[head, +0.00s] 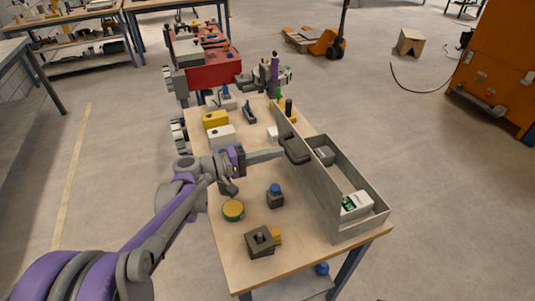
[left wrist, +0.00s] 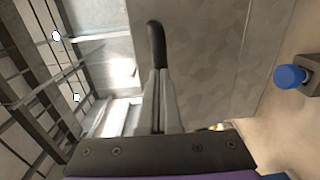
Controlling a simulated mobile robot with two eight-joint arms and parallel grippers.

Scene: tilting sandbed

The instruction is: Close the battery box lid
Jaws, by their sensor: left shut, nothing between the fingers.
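The battery box (head: 375,215) is a long grey open-topped box on the right side of the wooden table. Its grey lid (head: 318,190) stands raised along the box's left side, with a dark handle (head: 296,149) on its face. Inside the box are a white-and-green block (head: 356,204) and a grey block (head: 325,155). My left gripper (head: 281,154) is shut and empty, its tips at or close beside the handle. In the left wrist view the shut fingers (left wrist: 158,75) point at the dark handle (left wrist: 156,42); whether they touch it I cannot tell. My right gripper is not in view.
On the table (head: 285,255) left of the lid are a blue-topped block (head: 275,197), a yellow-topped round tin (head: 233,210), a dark block (head: 260,242) and yellow and white boxes (head: 221,134).

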